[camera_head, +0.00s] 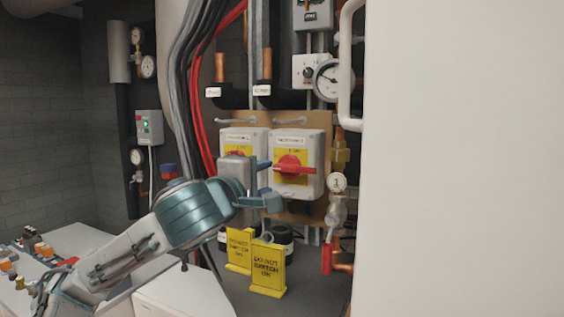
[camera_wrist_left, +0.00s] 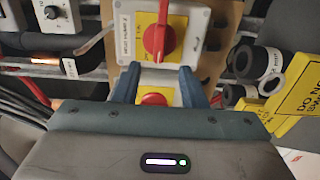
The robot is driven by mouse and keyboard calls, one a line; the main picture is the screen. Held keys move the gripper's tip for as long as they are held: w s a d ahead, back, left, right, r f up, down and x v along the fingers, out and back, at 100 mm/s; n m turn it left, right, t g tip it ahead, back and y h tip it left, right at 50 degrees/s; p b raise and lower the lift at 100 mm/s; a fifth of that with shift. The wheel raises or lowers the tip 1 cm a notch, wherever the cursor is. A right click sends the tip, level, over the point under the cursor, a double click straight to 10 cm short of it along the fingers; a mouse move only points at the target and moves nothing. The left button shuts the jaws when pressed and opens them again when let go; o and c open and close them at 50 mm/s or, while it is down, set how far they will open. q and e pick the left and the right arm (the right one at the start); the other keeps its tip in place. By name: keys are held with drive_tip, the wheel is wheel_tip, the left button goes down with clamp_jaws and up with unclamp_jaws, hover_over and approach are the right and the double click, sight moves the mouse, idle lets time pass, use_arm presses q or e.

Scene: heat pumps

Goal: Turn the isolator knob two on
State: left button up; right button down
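Two grey isolator boxes with yellow plates and red knobs hang side by side on a brown board. The right isolator (camera_head: 311,150) has its red knob (camera_head: 290,166) with the handle lying horizontal. In the left wrist view this knob (camera_wrist_left: 157,38) shows ahead of the fingertips, its handle in line with the gap between them. The left isolator (camera_head: 229,138) is partly hidden by my left gripper (camera_head: 268,183). Its red knob (camera_wrist_left: 154,99) shows low between the fingers. My left gripper is open, with nothing between its fingertips, close to the right knob. My right gripper is out of view.
Yellow warning signs (camera_head: 267,268) stand below the isolators. Gauges (camera_head: 326,80), pipes and a red-handled valve (camera_head: 327,258) are at the right. Red and grey cables run down left of the boxes. A large pale panel (camera_head: 460,160) fills the right side.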

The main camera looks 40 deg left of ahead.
sight(284, 169)
use_arm(q)
drive_tip(key=p+x, duration=0.6)
drive_tip(key=shift+w+r, duration=0.1)
drive_tip(key=shift+r, duration=0.15)
drive_tip(key=shift+f+p+x, duration=0.25)
drive_tip(key=shift+p+x, duration=0.4)
drive_tip(key=shift+x, duration=0.35)
clamp_jaws()
